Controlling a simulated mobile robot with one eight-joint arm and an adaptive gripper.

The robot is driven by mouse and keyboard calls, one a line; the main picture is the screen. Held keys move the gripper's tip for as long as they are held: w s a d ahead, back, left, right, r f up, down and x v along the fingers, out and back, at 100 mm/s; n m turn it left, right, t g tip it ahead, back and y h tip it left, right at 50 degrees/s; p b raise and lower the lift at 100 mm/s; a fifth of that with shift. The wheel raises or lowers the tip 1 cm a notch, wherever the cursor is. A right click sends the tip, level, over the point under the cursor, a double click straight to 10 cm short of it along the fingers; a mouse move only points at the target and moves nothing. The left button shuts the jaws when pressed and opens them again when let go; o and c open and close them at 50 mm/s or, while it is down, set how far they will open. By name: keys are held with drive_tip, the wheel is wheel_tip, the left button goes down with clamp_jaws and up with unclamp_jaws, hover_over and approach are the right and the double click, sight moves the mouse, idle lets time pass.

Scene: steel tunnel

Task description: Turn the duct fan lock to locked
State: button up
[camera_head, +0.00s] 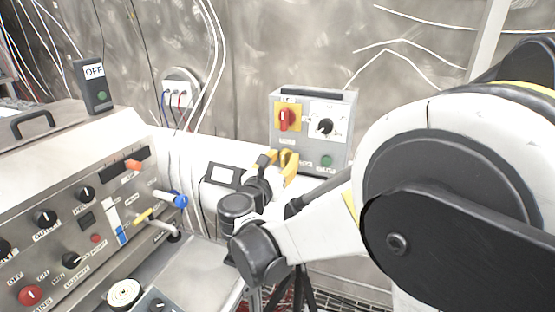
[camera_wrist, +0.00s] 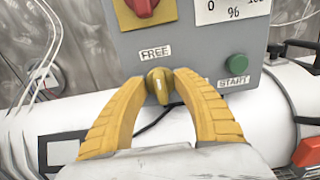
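The fan lock is a small brass-coloured knob (camera_wrist: 159,86) low on the front of a grey control box, just under a FREE label (camera_wrist: 155,52). It points roughly upright, towards that label. Another label to its right is mostly hidden by my right finger. My gripper (camera_wrist: 160,82) has yellow fingers, one on each side of the knob, with no clear gap between fingertips and knob. In the head view my gripper (camera_head: 289,160) is at the lower front of the grey box (camera_head: 340,150); the knob is hidden there.
The box also carries a red switch on a yellow plate (camera_head: 285,118), a black dial (camera_head: 325,126) and a green START button (camera_wrist: 237,62). A white duct (camera_wrist: 275,105) runs below it. A console with knobs (camera_head: 70,215) stands at left.

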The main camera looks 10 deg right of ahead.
drive_tip(key=shift+d, duration=0.1)
clamp_jaws()
drive_tip(key=shift+m, duration=0.3)
drive_tip(key=m, duration=0.9)
drive_tip(key=shift+d, duration=0.1)
drive_tip(key=m, duration=0.4)
drive_tip(key=shift+f, duration=0.1)
drive_tip(key=shift+m, duration=2.1)
drive_tip(key=shift+f, duration=0.1)
